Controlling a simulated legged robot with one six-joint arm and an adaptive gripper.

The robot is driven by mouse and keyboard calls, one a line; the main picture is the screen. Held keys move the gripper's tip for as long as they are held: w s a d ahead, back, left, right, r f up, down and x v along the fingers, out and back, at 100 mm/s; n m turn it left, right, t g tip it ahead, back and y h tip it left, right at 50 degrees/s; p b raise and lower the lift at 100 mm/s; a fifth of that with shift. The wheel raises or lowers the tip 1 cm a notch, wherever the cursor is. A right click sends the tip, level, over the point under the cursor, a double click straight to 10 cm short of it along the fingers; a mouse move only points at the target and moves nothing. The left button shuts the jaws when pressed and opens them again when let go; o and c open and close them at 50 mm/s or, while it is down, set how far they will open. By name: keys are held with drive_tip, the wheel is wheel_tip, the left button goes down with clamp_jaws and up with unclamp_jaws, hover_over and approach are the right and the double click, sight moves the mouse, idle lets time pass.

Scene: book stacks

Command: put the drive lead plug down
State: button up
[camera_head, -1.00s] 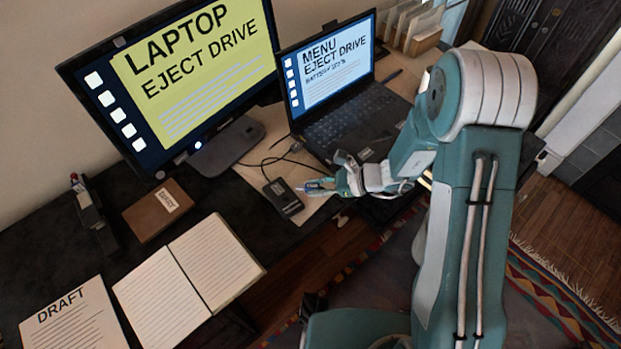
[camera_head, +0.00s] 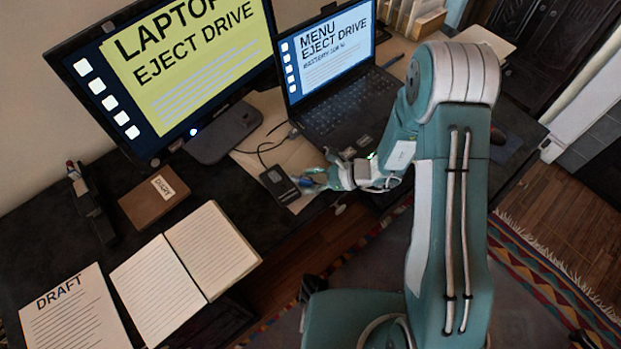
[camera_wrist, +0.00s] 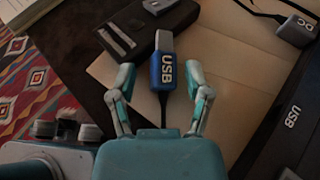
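The drive lead plug (camera_wrist: 164,72) is a blue USB plug with a pale metal end and white USB lettering. My gripper (camera_wrist: 160,76) is open, with one finger on each side of the plug and a visible gap on both sides. The plug's dark lead runs back under my gripper's body. The metal end points to the dark drive (camera_wrist: 150,24) and is close beside it. In the head view my gripper (camera_head: 314,180) is low at the desk's front edge, just right of the drive (camera_head: 279,185). The plug is hard to make out there.
The open laptop (camera_head: 345,110) stands behind my gripper, its side marked USB (camera_wrist: 293,117). A grey DC connector (camera_wrist: 296,30) lies on pale paper (camera_wrist: 230,60). A monitor (camera_head: 165,75), diary (camera_head: 153,197), open notebook (camera_head: 185,270) and draft sheet (camera_head: 75,312) are to the left.

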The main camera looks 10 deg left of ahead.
drive_tip(key=s+v, duration=0.1)
drive_tip(key=v, duration=1.1)
drive_tip(key=s+d+r+n+t+h, duration=0.2)
drive_tip(key=s+d+r+n+h, duration=0.2)
drive_tip(key=r, duration=0.5)
drive_tip(key=s+d+r+n+t+h, duration=0.2)
drive_tip(key=s+d+r+n+h, duration=0.2)
drive_tip(key=r+n, duration=0.3)
drive_tip(key=s+d+r+n+t+h, duration=0.2)
drive_tip(key=s+d+r+n+h, duration=0.2)
drive_tip(key=r, duration=0.7)
drive_tip(key=shift+s+d+n+t+h, duration=0.25)
drive_tip(key=shift+s+n+h, duration=0.45)
drive_tip(key=shift+s+n, duration=0.45)
drive_tip(key=shift+a, duration=0.1)
